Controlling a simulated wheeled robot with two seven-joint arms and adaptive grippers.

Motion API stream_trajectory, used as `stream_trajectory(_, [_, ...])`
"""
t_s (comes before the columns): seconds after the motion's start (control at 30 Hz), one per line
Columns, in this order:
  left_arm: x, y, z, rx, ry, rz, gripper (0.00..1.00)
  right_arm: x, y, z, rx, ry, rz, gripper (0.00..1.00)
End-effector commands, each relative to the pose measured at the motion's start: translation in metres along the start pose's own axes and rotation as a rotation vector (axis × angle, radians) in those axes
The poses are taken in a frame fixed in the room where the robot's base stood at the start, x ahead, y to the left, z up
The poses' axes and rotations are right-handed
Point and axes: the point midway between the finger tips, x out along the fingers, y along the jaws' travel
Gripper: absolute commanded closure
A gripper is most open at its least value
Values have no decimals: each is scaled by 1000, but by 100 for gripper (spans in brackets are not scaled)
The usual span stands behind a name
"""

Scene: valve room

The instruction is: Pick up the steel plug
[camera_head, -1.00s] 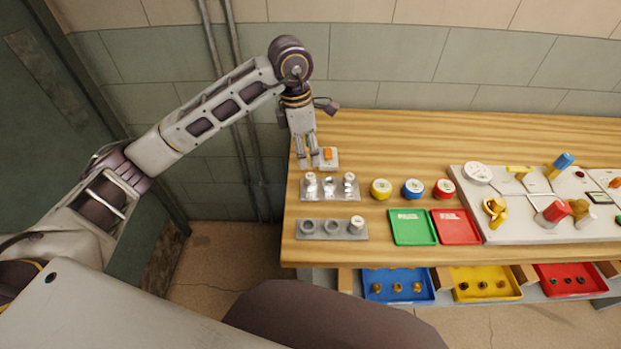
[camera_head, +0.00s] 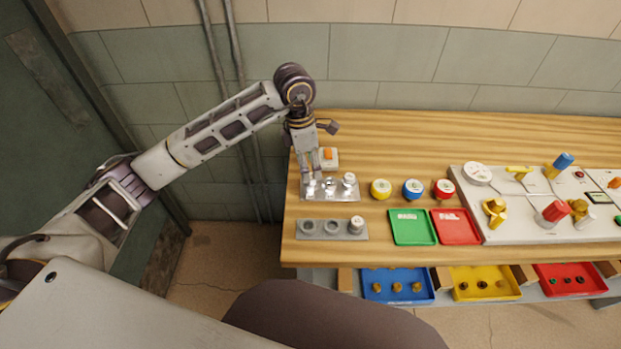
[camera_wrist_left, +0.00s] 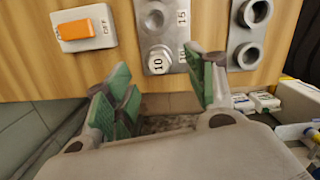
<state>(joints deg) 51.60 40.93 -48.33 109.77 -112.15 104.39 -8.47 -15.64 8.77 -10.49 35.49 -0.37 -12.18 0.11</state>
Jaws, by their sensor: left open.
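A shiny metal plate (camera_head: 340,193) near the table's left end bears a row of small steel plugs with pale tops. The right one (camera_head: 349,179) and middle one (camera_head: 330,183) show in the head view; the left one is partly hidden by my fingers. In the left wrist view a steel plug marked 10 (camera_wrist_left: 158,60) stands on the plate, ahead of and between my fingers. My left gripper (camera_head: 313,176) is open and empty, its fingers pointing down at the plate's left end; it also shows in the left wrist view (camera_wrist_left: 160,70). My right gripper is out of view.
A grey socket block (camera_head: 346,236) with one pale-topped piece lies nearer the front edge. An orange switch box (camera_head: 330,158) stands just behind the plate. Yellow, blue and red round pieces, green (camera_head: 412,228) and red trays and a valve panel (camera_head: 530,220) lie to the right.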

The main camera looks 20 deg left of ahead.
Motion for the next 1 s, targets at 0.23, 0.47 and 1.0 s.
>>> stream_trajectory(0.23, [26,2,-1,-1,1,-2,44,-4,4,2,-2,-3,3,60])
stream_trajectory(0.47, [40,2,-1,-1,1,0,44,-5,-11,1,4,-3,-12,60])
stream_trajectory(1.0, [41,2,-1,0,1,0,53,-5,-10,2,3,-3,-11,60])
